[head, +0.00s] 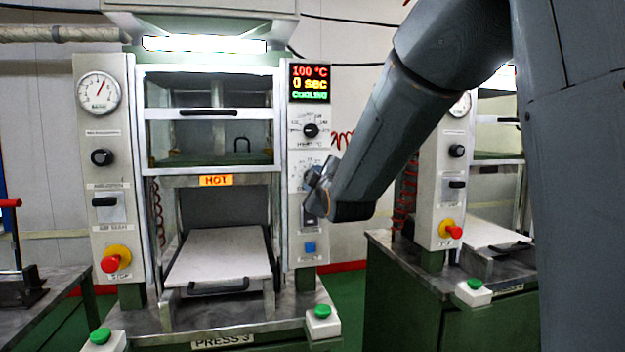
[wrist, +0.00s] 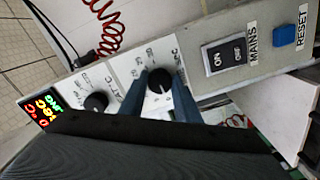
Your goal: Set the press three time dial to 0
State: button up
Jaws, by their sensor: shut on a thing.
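Press three (head: 225,342) stands in the middle of the head view, named by the label on its base. In the wrist view its black time dial (wrist: 158,80), beside the SEC marking, sits between the two fingers of my gripper (wrist: 161,88), which is shut on it. In the head view my gripper (head: 312,182) is at the right-hand panel and covers this dial. The dial's exact pointer angle is too small to read. The display (head: 310,83) reads 100 °C, 0 sec and a green line that looks like COOLING.
The black temperature dial (head: 311,130) is just above; it also shows in the wrist view (wrist: 96,102). The mains switch (wrist: 225,56) and blue reset button (wrist: 285,34) lie below it on the panel. A second press (head: 455,175) stands to the right, partly behind my arm.

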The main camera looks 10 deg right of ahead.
jog(key=shift+d, duration=0.1)
jog(key=o, duration=1)
jog(key=shift+o, duration=0.2)
jog(key=s+b, duration=0.2)
jog(key=s, duration=0.5)
jog(key=shift+s, duration=0.4)
jog(key=shift+r, duration=0.1)
